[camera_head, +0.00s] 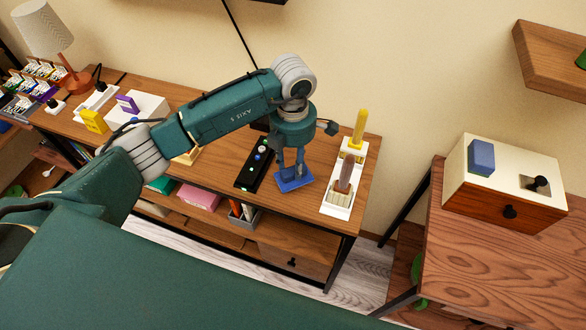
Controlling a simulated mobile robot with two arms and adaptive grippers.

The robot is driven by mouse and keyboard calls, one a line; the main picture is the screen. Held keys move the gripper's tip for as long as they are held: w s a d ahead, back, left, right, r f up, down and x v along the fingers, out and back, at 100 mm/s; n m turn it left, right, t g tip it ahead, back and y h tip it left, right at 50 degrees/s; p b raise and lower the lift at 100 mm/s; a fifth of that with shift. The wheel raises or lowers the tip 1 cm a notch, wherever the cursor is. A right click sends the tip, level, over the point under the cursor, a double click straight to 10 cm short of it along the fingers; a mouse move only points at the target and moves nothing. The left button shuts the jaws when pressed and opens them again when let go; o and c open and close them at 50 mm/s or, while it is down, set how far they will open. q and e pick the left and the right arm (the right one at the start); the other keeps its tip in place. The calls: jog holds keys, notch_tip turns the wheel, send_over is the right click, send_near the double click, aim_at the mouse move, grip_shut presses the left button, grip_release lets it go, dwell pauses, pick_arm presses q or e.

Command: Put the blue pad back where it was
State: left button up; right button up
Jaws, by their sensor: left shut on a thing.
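The blue pad (296,180) is a flat blue piece under my left gripper (291,172), near the front edge of the wooden table (218,165). My left gripper points down and is shut on the pad. Its fingers hide part of the pad's top. I cannot tell whether the pad touches the table top or hangs just above it. My right gripper is not in view.
A black strip with small buttons (249,178) lies just left of the pad. A white holder (338,201) with a yellow upright piece and a brown-handled piece stands to the right. A cream-topped box (500,196) with a blue block (481,157) sits on the right cabinet.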

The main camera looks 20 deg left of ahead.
aim_at(293, 167)
pick_arm(q)
notch_tip(293, 167, down, 4)
jog(key=shift+r+p, duration=0.2)
jog(key=shift+p, duration=0.25)
jog(key=shift+f, duration=0.2)
jog(key=o, duration=1)
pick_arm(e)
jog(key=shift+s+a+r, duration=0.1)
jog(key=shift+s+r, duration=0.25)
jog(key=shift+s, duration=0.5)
pick_arm(q)
jog(key=shift+r, duration=0.1)
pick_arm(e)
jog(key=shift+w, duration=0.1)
